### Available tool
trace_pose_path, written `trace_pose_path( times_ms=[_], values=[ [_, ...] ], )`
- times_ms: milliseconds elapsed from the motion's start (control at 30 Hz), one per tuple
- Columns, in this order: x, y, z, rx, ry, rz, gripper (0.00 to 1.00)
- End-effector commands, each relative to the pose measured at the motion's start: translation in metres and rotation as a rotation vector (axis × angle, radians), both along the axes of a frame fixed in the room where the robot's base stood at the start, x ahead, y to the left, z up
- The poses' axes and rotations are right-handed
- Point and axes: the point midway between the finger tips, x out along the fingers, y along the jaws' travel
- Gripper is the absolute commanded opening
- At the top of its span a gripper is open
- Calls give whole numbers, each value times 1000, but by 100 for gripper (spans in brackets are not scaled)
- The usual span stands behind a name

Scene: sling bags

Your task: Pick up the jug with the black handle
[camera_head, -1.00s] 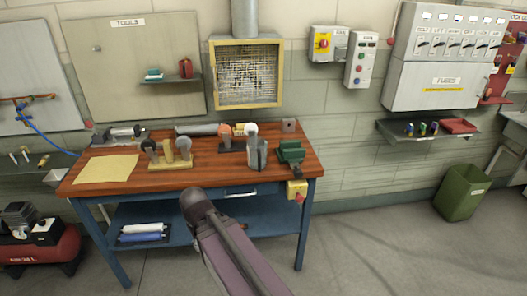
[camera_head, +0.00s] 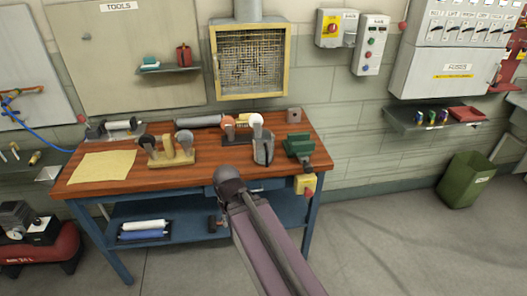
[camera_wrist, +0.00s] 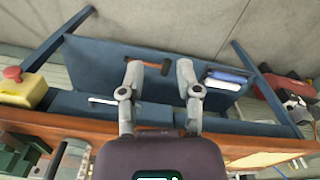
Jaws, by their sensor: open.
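A grey jug-like vessel (camera_head: 263,151) stands upright near the right front of the wooden bench top (camera_head: 110,187); it is too small to tell its handle's colour. A small red container (camera_head: 183,55) with a dark part stands on the wall shelf; I cannot tell whether it is a jug. My gripper (camera_wrist: 159,70) is open and empty in the wrist view, its two grey fingers apart in front of the bench's blue lower part. In the head view my arm hides the gripper. It is clear of both vessels.
Knobbed tools on a wooden stand (camera_head: 178,153), a second tool holder (camera_head: 235,140) and a green vise (camera_head: 299,147) stand near the grey vessel. A yellow switch box (camera_head: 305,185) is on the bench's right front. Rolls (camera_head: 145,229) lie on the lower shelf.

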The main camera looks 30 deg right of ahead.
Motion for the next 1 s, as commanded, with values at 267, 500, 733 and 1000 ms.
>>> trace_pose_path(
  times_ms=[267,500,733,1000],
  values=[
    [15,-7,12,3,-20,-3,44],
    [65,-39,48,11,-92,-20,44],
    [131,-90,98,7,-200,-32,44],
    [196,-159,151,-16,-323,-45,44]
  ],
)
